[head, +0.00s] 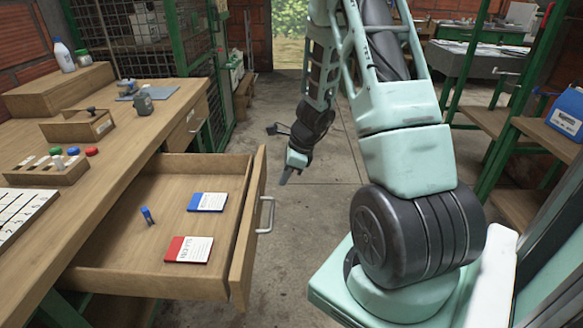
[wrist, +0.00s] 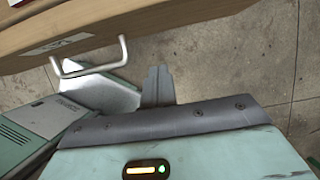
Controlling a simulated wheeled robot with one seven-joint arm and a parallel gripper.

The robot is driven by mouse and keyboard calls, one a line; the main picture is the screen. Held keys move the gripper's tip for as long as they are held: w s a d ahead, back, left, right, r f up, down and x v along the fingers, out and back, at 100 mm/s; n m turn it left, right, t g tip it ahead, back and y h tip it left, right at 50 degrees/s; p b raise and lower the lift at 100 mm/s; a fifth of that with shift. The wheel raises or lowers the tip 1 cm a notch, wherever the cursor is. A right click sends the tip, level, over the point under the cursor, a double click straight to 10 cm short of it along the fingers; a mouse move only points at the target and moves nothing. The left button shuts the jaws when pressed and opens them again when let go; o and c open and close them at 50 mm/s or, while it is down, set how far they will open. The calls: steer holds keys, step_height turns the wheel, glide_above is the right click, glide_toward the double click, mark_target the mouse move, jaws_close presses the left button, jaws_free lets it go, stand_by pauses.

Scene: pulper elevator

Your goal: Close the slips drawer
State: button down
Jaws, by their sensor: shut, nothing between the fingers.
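The slips drawer (head: 247,235) is a wooden drawer pulled well out of the workbench at the left in the head view. Inside lie a blue-topped pad (head: 207,202), a red-topped pad (head: 188,250) and a small blue item (head: 147,215). Its metal handle (head: 270,215) is on the front panel. In the wrist view, a wooden drawer front (wrist: 150,28) with a white label and a metal handle (wrist: 93,70) crosses the top. My gripper (head: 284,178) is shut and empty, past the drawer's far front corner over the floor. Its fingertips (wrist: 158,74) appear right of the handle, apparently apart from it.
The workbench (head: 110,190) carries a stamp rack (head: 45,172), a wooden box (head: 78,125) and a white bottle (head: 63,55). A second drawer (head: 187,128) beyond looks shut. Green shelving with a blue container (head: 568,112) stands right. The concrete floor between is mostly clear.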

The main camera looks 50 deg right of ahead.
steer(key=shift+w+a+f+p, duration=0.15)
steer(key=shift+w+a+p, duration=0.05)
steer(key=shift+w+a, duration=0.55)
steer(key=shift+w+a+f+p, duration=0.15)
steer(key=shift+w+a, duration=0.4)
steer(key=shift+w, duration=0.4)
